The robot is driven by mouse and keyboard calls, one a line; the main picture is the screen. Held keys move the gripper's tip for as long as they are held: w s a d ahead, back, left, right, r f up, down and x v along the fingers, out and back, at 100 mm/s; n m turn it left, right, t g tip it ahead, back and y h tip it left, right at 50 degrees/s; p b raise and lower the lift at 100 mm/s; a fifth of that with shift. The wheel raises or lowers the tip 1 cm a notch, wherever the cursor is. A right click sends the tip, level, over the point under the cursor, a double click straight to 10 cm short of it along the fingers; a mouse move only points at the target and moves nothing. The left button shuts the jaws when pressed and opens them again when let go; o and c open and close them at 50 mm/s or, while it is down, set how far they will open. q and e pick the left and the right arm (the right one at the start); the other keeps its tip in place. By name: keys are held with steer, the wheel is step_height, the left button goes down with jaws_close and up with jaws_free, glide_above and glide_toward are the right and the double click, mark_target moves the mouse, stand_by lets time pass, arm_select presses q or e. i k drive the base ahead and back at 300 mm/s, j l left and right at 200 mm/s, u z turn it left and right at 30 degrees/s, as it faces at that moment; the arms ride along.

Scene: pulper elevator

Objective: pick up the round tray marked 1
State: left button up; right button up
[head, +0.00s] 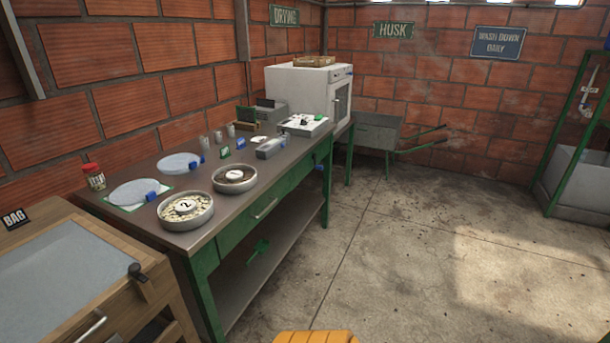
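Two round grey metal trays stand on the dark top of a green-framed bench. The nearer tray (187,221) holds pale beans and a white disc that reads 2. The farther tray (234,185) sits just behind it and to the right, near the bench's front edge. It has darker contents and a white disc whose mark is too small to read surely. The two trays are close together, and both are level. Neither of my grippers is in view.
Two flat pale discs (180,162) with blue clips, a red-lidded jar (94,177) and several small cups lie behind the trays. A scale-like device (303,125) and white oven (311,92) stand farther right. A wooden table (60,268) is near left. Floor right of the bench is clear.

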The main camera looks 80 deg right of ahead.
mark_target(234, 178)
steer(key=l+z, duration=0.1)
steer(key=z, duration=1.95)
